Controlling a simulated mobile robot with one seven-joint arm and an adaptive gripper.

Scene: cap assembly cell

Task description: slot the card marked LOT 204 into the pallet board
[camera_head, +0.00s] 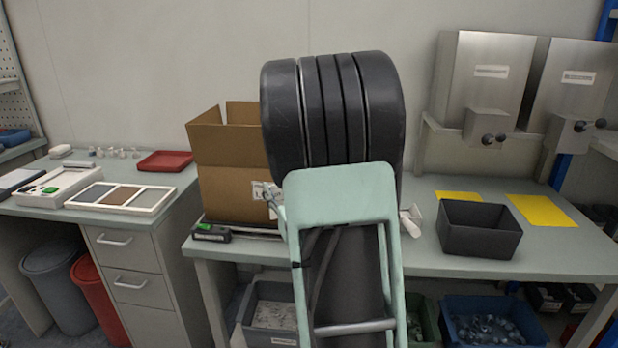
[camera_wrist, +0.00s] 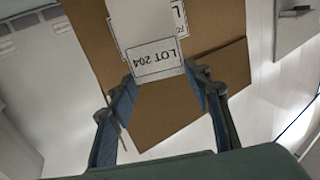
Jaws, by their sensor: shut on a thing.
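The card marked LOT 204 (camera_wrist: 155,58) is white with a dark printed frame, its text upside down in the wrist view. My gripper (camera_wrist: 162,80) is shut on it, with one finger at each side of its lower end. Behind the card is the cardboard box (camera_wrist: 222,65), with a white label partly covered by the card. In the head view the open box (camera_head: 228,188) stands on the middle bench; my arm hides its right part and most of my gripper. I cannot make out a pallet board in either view.
On the middle bench (camera_head: 560,262), a black bin (camera_head: 480,230) and yellow mats (camera_head: 541,211) lie right of my arm. Steel dispensers (camera_head: 487,75) stand behind. A small black device (camera_head: 211,233) sits before the box. The left bench holds a red tray (camera_head: 165,161) and a sectioned tray (camera_head: 122,209).

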